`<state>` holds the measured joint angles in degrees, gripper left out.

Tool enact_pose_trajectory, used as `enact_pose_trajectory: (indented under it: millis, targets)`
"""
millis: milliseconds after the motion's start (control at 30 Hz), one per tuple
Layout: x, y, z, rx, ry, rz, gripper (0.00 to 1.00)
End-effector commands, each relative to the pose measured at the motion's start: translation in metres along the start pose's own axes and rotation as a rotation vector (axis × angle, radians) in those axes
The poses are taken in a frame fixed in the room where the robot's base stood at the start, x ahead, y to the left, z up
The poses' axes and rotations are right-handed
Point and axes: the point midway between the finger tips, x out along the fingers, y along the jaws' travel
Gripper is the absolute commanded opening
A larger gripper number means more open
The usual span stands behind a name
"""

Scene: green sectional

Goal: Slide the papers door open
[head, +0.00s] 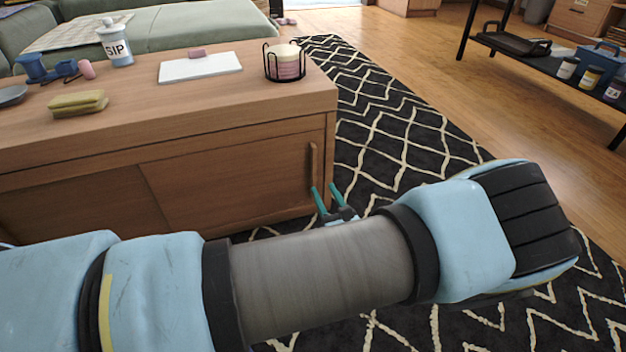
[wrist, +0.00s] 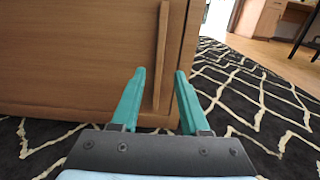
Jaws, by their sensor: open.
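The low wooden cabinet (head: 120,128) has sliding doors on its front. The right door (head: 230,180) has a vertical wooden bar handle (head: 313,172) near its right edge. In the wrist view the door (wrist: 75,60) fills the left side and the handle (wrist: 161,58) runs down between my fingers. My gripper (head: 325,190) is open, with teal fingertips close to the lower part of the handle. In the wrist view the gripper (wrist: 161,76) has one finger on each side of the handle; I cannot tell whether either touches it. The papers are not visible.
On the cabinet top are a white jar (head: 116,45), a white tablet-like board (head: 200,67), a yellow sponge (head: 78,103) and a wire holder (head: 285,63). A patterned rug (head: 390,130) covers the floor. A dark shelf (head: 545,60) stands at the right.

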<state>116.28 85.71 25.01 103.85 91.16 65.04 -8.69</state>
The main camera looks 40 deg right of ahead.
Motion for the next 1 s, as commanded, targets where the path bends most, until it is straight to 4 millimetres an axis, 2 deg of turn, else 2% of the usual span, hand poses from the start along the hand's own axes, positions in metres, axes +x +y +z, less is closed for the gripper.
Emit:
enact_pose_trajectory:
  millis: [200, 400, 567, 833, 1000]
  targets:
    - [0.043, 0.001, -0.005, -0.003, 0.001, 0.005, 0.45]
    - [0.069, 0.001, -0.003, -0.003, 0.001, 0.003, 0.45]
    - [0.077, 0.001, -0.001, -0.002, 0.001, 0.003, 0.45]
    - [0.078, 0.001, -0.001, -0.001, 0.002, 0.003, 0.45]
    - [0.078, 0.001, -0.001, -0.001, 0.002, 0.003, 0.26]
